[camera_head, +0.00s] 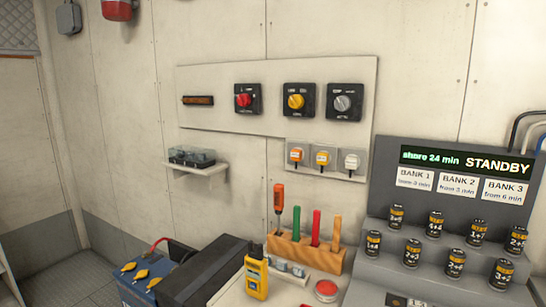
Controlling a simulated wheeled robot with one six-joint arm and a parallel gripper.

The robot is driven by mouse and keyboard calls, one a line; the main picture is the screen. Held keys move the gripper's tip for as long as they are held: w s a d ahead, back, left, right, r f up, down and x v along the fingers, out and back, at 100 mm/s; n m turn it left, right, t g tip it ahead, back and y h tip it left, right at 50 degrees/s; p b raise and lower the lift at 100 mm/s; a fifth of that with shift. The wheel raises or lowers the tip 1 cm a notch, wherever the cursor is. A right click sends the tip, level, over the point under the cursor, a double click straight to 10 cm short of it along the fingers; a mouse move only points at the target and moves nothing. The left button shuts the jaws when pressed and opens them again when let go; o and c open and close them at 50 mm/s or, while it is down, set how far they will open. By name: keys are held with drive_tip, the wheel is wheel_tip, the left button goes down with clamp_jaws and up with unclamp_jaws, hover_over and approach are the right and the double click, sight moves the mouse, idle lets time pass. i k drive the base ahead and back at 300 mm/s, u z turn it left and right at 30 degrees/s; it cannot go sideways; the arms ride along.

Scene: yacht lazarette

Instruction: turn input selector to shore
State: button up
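Three rotary selectors on black plates are mounted on a pale wall panel (220,85). The left one has a red knob (244,100), the middle one a yellow knob (295,101), and the right one a grey knob (342,103). Their small labels are too blurred to read, so I cannot tell which is the input selector or where each points. A display (466,161) at right shows green text like "shore 24 min" and white "STANDBY". My gripper is not in view.
A wooden tool block (306,252), a yellow meter (257,277) and a red button (326,290) stand on the bench. Several batteries (434,224) fill the stepped rack. The wall before the selectors is clear.

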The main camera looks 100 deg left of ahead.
sight(342, 104)
drive_tip(key=u, duration=2.9)
